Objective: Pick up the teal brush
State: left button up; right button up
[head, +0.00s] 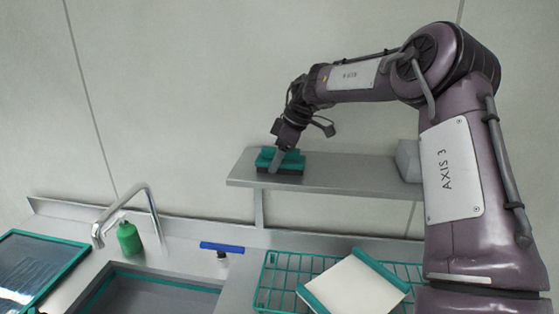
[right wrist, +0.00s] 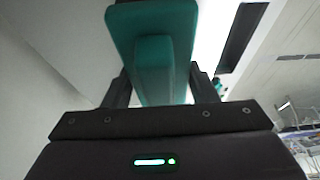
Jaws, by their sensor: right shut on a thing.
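The teal brush (head: 294,158) is on the left end of the grey wall shelf (head: 345,168), with its dark underside at the shelf top. My right gripper (head: 275,160) reaches down to it from above and is shut on it. In the right wrist view the brush's teal body (right wrist: 152,25) sits between the two dark fingers of my right gripper (right wrist: 158,85). I cannot tell whether the brush still touches the shelf. My left gripper is not in view.
A pale grey block (head: 408,160) stands at the shelf's right. Below are a teal dish rack (head: 275,283) with a white, teal-edged board (head: 350,288), a sink (head: 150,292), a tap (head: 150,210), a green bottle (head: 129,238), a blue-headed tool (head: 222,247) and a teal-framed tray (head: 40,265).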

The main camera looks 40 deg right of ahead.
jog(key=shift+r, duration=0.15)
jog(key=shift+r, duration=0.2)
jog(key=shift+w+r+b, duration=0.1)
jog(key=shift+r+b, duration=0.65)
jog(key=shift+r, duration=0.2)
notch_tip(320, 180, up, 6)
jog(key=shift+f+p, duration=0.1)
jog(key=shift+p, duration=0.6)
jog(key=shift+r+p, duration=0.4)
jog(key=shift+r, duration=0.65)
jog(key=o, duration=0.4)
jog(key=shift+c, duration=1.3)
